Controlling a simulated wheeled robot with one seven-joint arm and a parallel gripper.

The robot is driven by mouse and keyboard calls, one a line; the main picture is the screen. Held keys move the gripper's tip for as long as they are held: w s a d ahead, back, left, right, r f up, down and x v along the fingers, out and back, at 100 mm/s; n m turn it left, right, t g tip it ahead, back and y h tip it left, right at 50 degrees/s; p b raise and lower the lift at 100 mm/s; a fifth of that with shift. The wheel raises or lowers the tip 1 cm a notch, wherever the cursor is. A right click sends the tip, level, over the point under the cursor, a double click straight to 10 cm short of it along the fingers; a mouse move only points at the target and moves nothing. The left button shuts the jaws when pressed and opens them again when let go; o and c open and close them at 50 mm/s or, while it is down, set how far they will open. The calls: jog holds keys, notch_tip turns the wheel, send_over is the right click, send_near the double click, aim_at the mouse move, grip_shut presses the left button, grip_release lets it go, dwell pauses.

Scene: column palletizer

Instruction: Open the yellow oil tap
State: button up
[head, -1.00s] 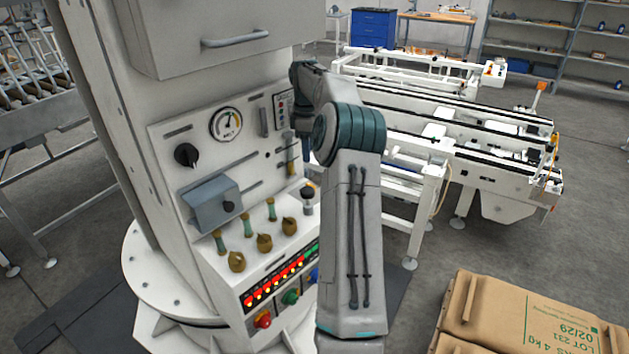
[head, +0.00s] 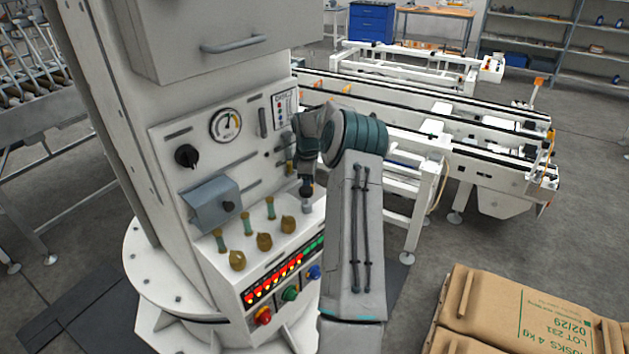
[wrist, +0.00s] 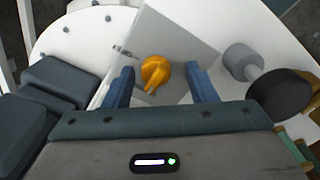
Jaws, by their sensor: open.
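The yellow oil tap (wrist: 155,73) shows in the wrist view as a small orange-yellow knob with a forked handle, on a pale panel face. My gripper (wrist: 161,69) is open, with one blue finger on each side of the tap and visible gaps between. Whether the fingertips reach as deep as the tap cannot be told.
A grey post with a black disc (wrist: 278,92) stands just right of the right finger. Several brass-coloured valves (head: 264,242) with green stems sit on the column's ledge. A blue-grey box (head: 212,204) juts out above them. Brown sacks (head: 490,310) lie at lower right.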

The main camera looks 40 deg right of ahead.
jog(key=shift+f, duration=0.1)
jog(key=c, duration=1)
